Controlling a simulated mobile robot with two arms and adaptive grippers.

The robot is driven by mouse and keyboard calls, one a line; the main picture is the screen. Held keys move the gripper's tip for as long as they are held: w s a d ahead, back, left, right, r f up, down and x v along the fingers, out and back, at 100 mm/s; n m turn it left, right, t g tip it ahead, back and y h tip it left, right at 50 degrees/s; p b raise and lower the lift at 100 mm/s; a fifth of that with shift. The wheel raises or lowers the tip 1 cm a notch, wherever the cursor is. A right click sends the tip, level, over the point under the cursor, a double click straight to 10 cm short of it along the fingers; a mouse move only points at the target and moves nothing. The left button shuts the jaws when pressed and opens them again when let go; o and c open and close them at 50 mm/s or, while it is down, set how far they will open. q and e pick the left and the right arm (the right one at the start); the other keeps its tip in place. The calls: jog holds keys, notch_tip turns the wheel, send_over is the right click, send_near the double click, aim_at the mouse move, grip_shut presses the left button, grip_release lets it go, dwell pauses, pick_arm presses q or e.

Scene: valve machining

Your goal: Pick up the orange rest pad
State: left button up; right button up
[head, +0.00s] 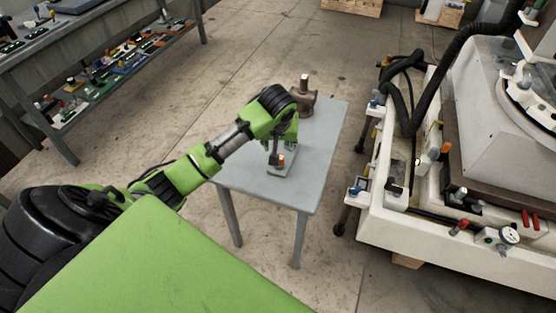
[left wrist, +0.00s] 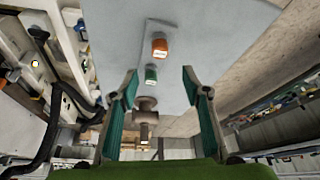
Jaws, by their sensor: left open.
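The orange rest pad (left wrist: 159,48) stands on a small grey plate (left wrist: 168,32) on the grey table, beyond my left fingertips in the left wrist view. In the head view the orange pad (head: 281,160) shows just below my left gripper (head: 279,151). My left gripper (left wrist: 159,76) is open, with teal-lined fingers spread apart and nothing between them. The pad appears apart from both fingers. In the head view my gripper hides part of the plate. My right gripper is in neither view.
A brown valve body (head: 304,97) stands at the table's (head: 326,135) far end. A white machine (head: 400,228) with hoses is on the right. A workbench (head: 62,42) with many small parts is at the back left.

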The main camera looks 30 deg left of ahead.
pick_arm(q)
jog(key=shift+s+x, duration=0.15)
jog(key=shift+x, duration=2.85)
jog(key=shift+s+x, duration=0.15)
jog(key=shift+x, duration=2.9)
jog(key=shift+d+f, duration=0.1)
jog(key=shift+d, duration=0.1)
grip_shut()
